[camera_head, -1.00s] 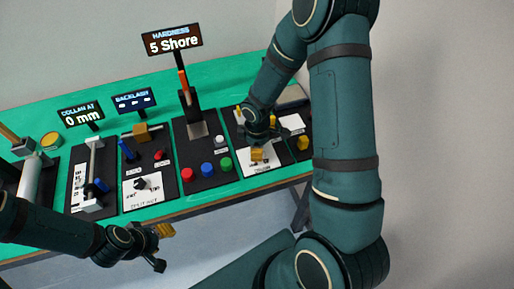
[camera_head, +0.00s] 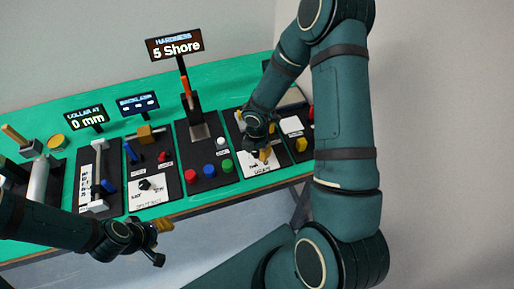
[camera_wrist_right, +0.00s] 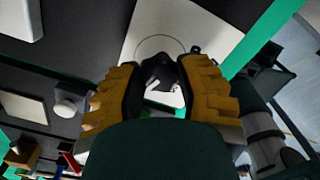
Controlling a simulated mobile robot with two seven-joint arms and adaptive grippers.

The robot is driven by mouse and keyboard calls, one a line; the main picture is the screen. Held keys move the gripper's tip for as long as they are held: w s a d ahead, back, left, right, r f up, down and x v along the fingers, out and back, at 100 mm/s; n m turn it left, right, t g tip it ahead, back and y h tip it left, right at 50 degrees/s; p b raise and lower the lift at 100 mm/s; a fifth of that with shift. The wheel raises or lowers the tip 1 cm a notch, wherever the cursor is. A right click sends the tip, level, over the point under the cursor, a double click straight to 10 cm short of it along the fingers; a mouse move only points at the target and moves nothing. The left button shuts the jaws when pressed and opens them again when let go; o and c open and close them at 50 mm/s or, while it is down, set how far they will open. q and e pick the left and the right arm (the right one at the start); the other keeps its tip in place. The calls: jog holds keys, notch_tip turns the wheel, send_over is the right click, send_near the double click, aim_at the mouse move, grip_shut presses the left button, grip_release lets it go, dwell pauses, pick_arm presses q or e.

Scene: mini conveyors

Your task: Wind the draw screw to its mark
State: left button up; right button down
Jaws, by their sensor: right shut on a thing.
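The draw screw appears as a black knob (camera_wrist_right: 160,72) on a white dial plate with a thin circle, in the right wrist view. My right gripper (camera_wrist_right: 161,82) has its yellow-padded fingers on both sides of the knob and is shut on it. In the head view my right gripper (camera_head: 262,152) is low over the white-labelled plate (camera_head: 264,169) of a dark panel, and hides the knob there. The mark cannot be made out. My left gripper (camera_head: 160,243) is open and empty in front of the table's near edge.
Left of the right gripper is a panel with red, blue and green buttons (camera_head: 207,169) and a tall post under a sign reading 5 Shore (camera_head: 176,45). Further left are a dial panel (camera_head: 150,186) and a slide panel (camera_head: 97,165) on the green table (camera_head: 88,136).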

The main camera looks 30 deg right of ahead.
jog(key=n+p, duration=0.2)
jog(key=n, duration=0.2)
jog(key=shift+s+r+n+p, duration=0.1)
jog(key=shift+n+p, duration=0.2)
jog(key=n+p, duration=0.2)
jog(key=n, duration=0.2)
jog(key=shift+n+p, duration=0.3)
jog(key=shift+p, duration=0.1)
jog(key=n+p, duration=0.1)
jog(key=n, duration=0.1)
jog(key=shift+n, duration=2.6)
jog(key=c, duration=0.5)
grip_release()
jog(key=shift+c, duration=0.2)
